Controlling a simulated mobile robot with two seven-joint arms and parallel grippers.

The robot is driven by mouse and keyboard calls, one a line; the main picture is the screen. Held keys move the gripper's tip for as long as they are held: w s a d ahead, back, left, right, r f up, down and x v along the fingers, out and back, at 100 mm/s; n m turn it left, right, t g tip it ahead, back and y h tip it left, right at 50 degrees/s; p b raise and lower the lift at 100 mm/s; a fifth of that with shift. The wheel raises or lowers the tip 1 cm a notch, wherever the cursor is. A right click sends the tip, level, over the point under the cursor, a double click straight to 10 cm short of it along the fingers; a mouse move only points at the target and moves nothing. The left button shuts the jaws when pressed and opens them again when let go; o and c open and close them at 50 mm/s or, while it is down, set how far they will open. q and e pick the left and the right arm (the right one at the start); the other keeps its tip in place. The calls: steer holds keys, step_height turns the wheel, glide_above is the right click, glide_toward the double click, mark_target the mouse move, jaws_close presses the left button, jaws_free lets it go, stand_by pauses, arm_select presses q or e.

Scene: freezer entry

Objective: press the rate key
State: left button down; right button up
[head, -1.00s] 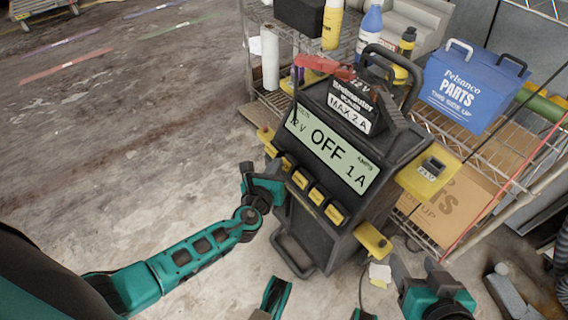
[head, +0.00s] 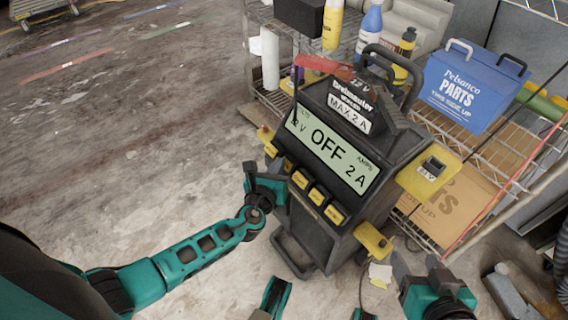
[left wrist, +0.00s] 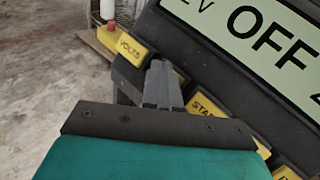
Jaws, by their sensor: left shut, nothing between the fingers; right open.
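The black charger (head: 345,160) stands upright, its display (head: 330,152) reading 12 V, OFF, 2 A. A slanted row of yellow keys runs below the display. In the left wrist view the VOLTS key (left wrist: 131,49) and a key starting "STA" (left wrist: 204,106) show on either side of my left gripper (left wrist: 160,70). The fingers hide the spot between them, and I cannot read a rate label. In the head view my left gripper (head: 281,180) is shut and empty at the upper left keys; contact is unclear. My right gripper (head: 416,264) is open and empty, right of the charger's base.
A wire shelf (head: 490,150) behind the charger holds a blue parts box (head: 474,86), a cardboard box (head: 452,207) and bottles.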

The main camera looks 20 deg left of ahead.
arm_select(q)
steer(key=shift+s+a+r+p, duration=0.35)
steer(key=shift+s+r+p, duration=0.15)
steer(key=shift+s, duration=0.15)
steer(key=s+a+r+p, duration=0.2)
steer(key=s, duration=0.1)
steer(key=shift+s+a+r+p, duration=0.1)
steer(key=shift+s+r+p, duration=0.2)
steer(key=shift+p, duration=0.05)
stand_by(0.9)
